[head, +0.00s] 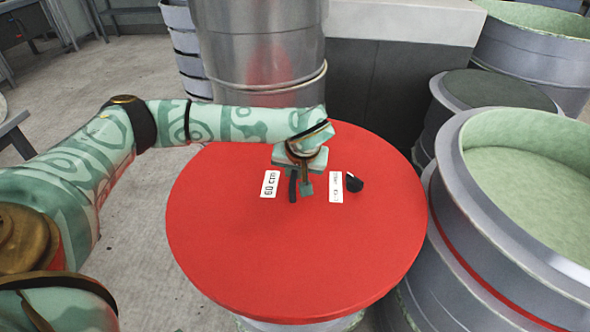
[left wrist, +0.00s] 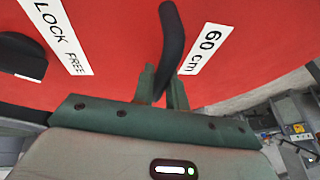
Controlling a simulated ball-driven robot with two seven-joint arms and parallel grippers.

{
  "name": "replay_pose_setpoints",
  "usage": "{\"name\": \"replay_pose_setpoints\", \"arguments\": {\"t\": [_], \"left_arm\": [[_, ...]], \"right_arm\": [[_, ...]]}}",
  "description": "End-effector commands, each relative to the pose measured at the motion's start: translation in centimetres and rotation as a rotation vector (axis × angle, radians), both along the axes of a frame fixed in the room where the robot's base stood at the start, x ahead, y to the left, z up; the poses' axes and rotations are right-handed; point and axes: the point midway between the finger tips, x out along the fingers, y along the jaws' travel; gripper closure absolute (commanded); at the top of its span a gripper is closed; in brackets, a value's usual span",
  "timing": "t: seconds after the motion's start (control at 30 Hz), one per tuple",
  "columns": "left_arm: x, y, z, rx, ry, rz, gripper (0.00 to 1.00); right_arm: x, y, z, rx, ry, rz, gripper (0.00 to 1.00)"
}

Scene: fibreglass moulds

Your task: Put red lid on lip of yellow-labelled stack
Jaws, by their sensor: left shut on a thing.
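The red lid (head: 230,235) is a wide round disc in front of me in the head view, and its surface fills much of the left wrist view (left wrist: 110,100). It has a black upright handle (left wrist: 173,35), a white "60 cm" label (head: 270,184), a second label reading "LOCK FREE" (left wrist: 62,38) and a small black latch (head: 354,182). My left gripper (head: 299,190) is above the lid's middle, shut on the handle. No yellow label shows. My right gripper is not in view.
A grey mould stack with a red band (head: 482,262) stands close on the right, its pale green hollow (head: 535,185) open upward. A shiny metal drum (head: 255,50) stands right behind the lid. A dark-topped round mould (head: 497,90) is behind right. Bare floor (head: 135,255) lies left.

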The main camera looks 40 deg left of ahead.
Motion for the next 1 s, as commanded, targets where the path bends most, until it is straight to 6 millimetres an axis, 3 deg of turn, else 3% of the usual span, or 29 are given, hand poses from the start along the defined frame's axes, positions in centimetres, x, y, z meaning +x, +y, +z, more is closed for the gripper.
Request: {"name": "replay_pose_setpoints", "arguments": {"t": [0.23,0.3,0.37,0.7,0.87,1.0], "left_arm": [[0.1,0.0,0.0,-0.001,-0.004,0.001,1.00],[0.1,0.0,0.0,0.000,-0.005,0.000,0.72],[0.1,0.0,0.0,0.000,-0.004,0.000,0.60],[-0.1,-0.2,0.3,0.000,0.000,-0.001,0.60],[-0.8,-1.1,3.4,0.000,-0.006,-0.003,0.60],[-1.7,-2.4,7.1,0.000,-0.010,-0.003,0.60]], "right_arm": [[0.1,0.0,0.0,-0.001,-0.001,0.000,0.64],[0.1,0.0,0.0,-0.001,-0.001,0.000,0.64],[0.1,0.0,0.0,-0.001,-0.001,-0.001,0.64],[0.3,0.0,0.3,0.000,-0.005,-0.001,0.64],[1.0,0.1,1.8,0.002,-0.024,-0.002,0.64],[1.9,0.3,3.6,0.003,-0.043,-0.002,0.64]]}}
